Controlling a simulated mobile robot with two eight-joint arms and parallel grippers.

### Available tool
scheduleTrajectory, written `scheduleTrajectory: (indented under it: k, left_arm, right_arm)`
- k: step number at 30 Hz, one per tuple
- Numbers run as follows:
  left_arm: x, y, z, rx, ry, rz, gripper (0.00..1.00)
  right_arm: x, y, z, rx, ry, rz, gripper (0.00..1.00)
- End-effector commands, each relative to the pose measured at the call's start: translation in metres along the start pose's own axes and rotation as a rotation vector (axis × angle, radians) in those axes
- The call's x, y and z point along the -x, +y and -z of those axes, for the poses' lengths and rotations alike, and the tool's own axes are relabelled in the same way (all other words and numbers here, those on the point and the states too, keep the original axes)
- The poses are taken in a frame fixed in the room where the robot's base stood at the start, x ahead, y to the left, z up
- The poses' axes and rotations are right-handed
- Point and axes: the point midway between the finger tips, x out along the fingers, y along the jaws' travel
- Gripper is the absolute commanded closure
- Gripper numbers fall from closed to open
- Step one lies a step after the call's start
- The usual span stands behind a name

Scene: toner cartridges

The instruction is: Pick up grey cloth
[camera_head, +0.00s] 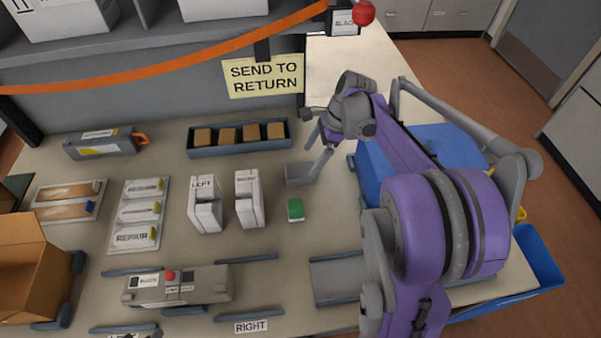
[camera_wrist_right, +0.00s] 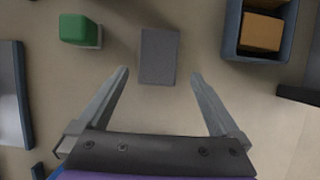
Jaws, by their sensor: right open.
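The grey cloth (camera_head: 298,174) is a small flat grey rectangle on the table, right of the two white boxes. In the right wrist view the cloth (camera_wrist_right: 158,56) lies just beyond and between the fingertips. My right gripper (camera_head: 319,156) is open and empty, reaching down beside the right end of the cloth; its spread fingers also show in the right wrist view (camera_wrist_right: 160,78). I cannot tell whether the fingers touch the table.
A green block (camera_head: 295,209) stands close to the cloth. A tray of brown blocks (camera_head: 203,151) lies behind it. White boxes marked LEFT (camera_head: 204,207) and a similar one (camera_head: 249,200) stand to the left. A blue bin (camera_head: 532,262) is at the right edge.

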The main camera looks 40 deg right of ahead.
Motion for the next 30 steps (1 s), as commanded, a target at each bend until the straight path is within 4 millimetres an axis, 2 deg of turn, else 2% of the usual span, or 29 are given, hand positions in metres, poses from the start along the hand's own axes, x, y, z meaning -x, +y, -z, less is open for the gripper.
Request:
scheduleTrajectory:
  k: [6,9,18,30]
  left_arm:
    - [-0.001,0.000,0.000,0.000,0.000,0.000,0.50]
    - [-0.001,0.000,-0.001,0.000,-0.001,0.000,0.50]
    - [-0.001,0.000,-0.001,0.000,-0.001,0.000,0.50]
    - [-0.001,0.000,-0.001,0.000,-0.001,0.000,0.50]
  right_arm:
    - [-0.034,0.003,-0.003,0.003,0.000,-0.002,0.00]
    - [-0.044,0.003,-0.003,0.003,0.000,-0.001,0.00]
    - [-0.047,0.003,-0.003,0.002,0.000,0.000,0.02]
    - [-0.047,0.003,-0.003,0.002,0.000,0.000,0.74]
